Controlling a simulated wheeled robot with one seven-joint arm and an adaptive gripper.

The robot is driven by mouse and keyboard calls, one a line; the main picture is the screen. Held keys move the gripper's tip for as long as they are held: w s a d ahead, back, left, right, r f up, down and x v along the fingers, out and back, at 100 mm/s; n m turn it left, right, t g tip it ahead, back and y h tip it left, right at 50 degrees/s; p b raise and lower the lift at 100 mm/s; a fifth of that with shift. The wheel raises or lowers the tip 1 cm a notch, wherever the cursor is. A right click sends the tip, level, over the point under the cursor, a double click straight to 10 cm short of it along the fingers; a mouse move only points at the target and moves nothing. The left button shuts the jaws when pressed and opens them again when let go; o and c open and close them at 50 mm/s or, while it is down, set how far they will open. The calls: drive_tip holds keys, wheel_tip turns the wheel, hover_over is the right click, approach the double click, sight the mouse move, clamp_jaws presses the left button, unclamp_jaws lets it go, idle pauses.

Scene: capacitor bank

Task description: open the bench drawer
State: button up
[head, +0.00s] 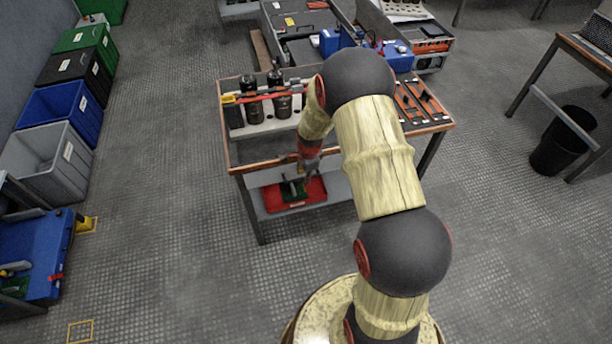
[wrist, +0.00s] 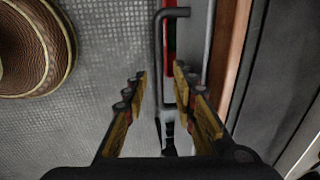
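The workbench (head: 237,158) has a wooden front edge, and my gripper (head: 308,174) points down just in front of it. In the wrist view a dark grey bar handle (wrist: 159,50) stands out from the bench front. My gripper (wrist: 160,75) is open there, one finger on each side of the bar in the picture. I see no clear contact, and the depth of the fingertips against the bar is hard to judge. The drawer front shows only as a thin pale edge beside the handle. In the head view my arm and gripper cover much of the bench front.
A red tray (head: 271,201) lies on the bench's lower shelf. Black cylinders (head: 283,104) and a panel with orange strips (head: 421,101) are on the bench top. Coloured bins (head: 62,104) line the left wall. A black waste bin (head: 560,145) stands right. Floor left of the bench is clear.

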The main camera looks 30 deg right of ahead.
drive_tip(key=shift+c, duration=0.3)
clamp_jaws()
idle(0.6)
